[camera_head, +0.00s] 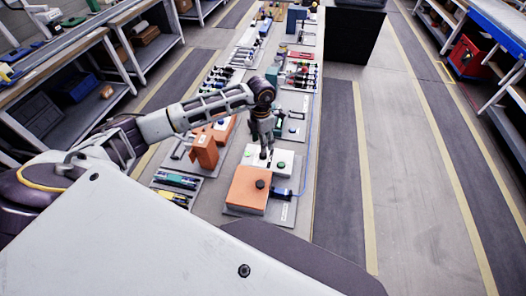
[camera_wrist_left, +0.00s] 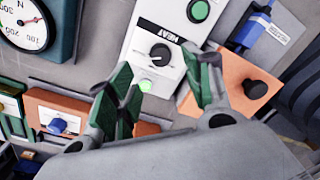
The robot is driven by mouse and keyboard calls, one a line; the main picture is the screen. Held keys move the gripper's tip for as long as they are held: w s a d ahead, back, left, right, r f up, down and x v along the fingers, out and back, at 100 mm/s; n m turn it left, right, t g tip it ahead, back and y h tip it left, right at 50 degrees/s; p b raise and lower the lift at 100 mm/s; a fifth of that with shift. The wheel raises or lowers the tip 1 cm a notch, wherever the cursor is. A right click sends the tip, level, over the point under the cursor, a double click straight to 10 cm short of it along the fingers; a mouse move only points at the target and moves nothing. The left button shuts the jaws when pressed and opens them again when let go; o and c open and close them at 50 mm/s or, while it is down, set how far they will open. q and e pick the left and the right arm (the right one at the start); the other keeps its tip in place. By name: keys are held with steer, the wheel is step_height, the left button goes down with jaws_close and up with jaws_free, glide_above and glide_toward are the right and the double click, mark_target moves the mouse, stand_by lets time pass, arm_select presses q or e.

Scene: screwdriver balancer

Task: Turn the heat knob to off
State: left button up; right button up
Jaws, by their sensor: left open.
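The heat knob (camera_wrist_left: 160,54) is a round black dial with a white pointer line, on a white box (camera_wrist_left: 172,20) with a heat label that reads upside down in the left wrist view. The white box (camera_head: 283,170) also shows in the head view. A green button (camera_wrist_left: 198,11) and a small green light (camera_wrist_left: 145,86) are on the same box. My left gripper (camera_wrist_left: 163,76) is open, with its green-lined fingers on either side of the knob in the wrist view. In the head view the gripper (camera_head: 264,149) points down above the box and partly hides it. Contact cannot be told.
An orange box with a black knob (camera_head: 260,184) stands beside the white box, in front in the head view. A blue connector (camera_head: 281,192) with a cable is at its right. A dial gauge (camera_wrist_left: 22,25) is near. Several tools and boards lie along the bench.

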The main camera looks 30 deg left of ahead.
mark_target(263, 155)
arm_select(q)
steer(key=shift+s+d+f+p, duration=0.1)
steer(key=shift+f+p, duration=0.2)
steer(key=shift+f, duration=1.45)
steer(key=shift+s+d+f+p, duration=0.1)
steer(key=shift+f+p, duration=0.15)
steer(key=shift+f, duration=1.5)
steer(key=shift+c, duration=0.3)
steer(key=shift+a, duration=0.1)
steer(key=c, duration=1)
